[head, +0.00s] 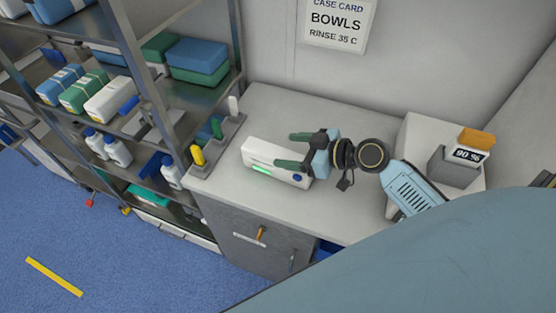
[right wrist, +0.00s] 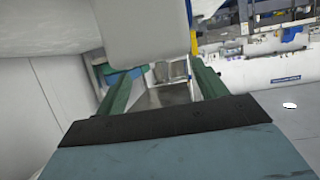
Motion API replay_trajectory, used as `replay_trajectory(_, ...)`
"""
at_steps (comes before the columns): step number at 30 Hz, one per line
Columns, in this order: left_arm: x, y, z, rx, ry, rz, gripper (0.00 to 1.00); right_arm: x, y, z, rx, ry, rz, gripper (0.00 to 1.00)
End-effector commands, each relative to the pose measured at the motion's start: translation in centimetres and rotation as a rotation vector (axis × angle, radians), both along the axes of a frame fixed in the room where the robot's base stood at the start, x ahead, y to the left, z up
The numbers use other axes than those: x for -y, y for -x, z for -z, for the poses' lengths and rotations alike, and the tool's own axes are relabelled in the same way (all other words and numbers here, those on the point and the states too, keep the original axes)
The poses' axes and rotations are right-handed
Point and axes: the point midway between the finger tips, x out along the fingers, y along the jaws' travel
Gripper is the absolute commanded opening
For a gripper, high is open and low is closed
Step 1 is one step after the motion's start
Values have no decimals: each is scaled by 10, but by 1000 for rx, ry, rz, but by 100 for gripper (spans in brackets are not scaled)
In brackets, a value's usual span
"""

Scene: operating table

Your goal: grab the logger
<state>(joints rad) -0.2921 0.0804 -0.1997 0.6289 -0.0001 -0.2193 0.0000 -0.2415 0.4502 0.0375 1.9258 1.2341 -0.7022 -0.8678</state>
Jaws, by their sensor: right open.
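A white box-shaped device (head: 262,154) with a lit green strip and a dark blue knob lies on the grey counter; I cannot tell whether it is the logger. Small upright pieces, one yellow (head: 198,156) and one white (head: 233,105), stand in a grey stepped holder left of it. My right gripper (head: 284,149) is open, its two green fingers pointing left over the white device, partly covering it. I cannot tell whether they touch it. In the right wrist view (right wrist: 163,92) the fingers are apart with nothing clearly gripped; a pale, close surface fills the top. My left gripper is out of view.
A metal shelf rack (head: 133,80) with boxes and bottles stands at the left. The wall (head: 268,50) closes off the back. The counter's front left is clear.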

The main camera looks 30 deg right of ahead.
Motion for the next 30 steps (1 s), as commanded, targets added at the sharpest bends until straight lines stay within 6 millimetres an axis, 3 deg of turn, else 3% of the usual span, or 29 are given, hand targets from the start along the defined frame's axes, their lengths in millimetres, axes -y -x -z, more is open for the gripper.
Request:
replay_trajectory(3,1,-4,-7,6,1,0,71,-12,-11,7,-2,-6,2,71)
replay_trajectory(9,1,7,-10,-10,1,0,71,-26,-28,20,-1,-1,2,71)
replay_trajectory(18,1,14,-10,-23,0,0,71,-28,-31,23,-2,0,0,71)
replay_trajectory(30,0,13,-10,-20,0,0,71,-28,-31,23,-2,0,0,19)
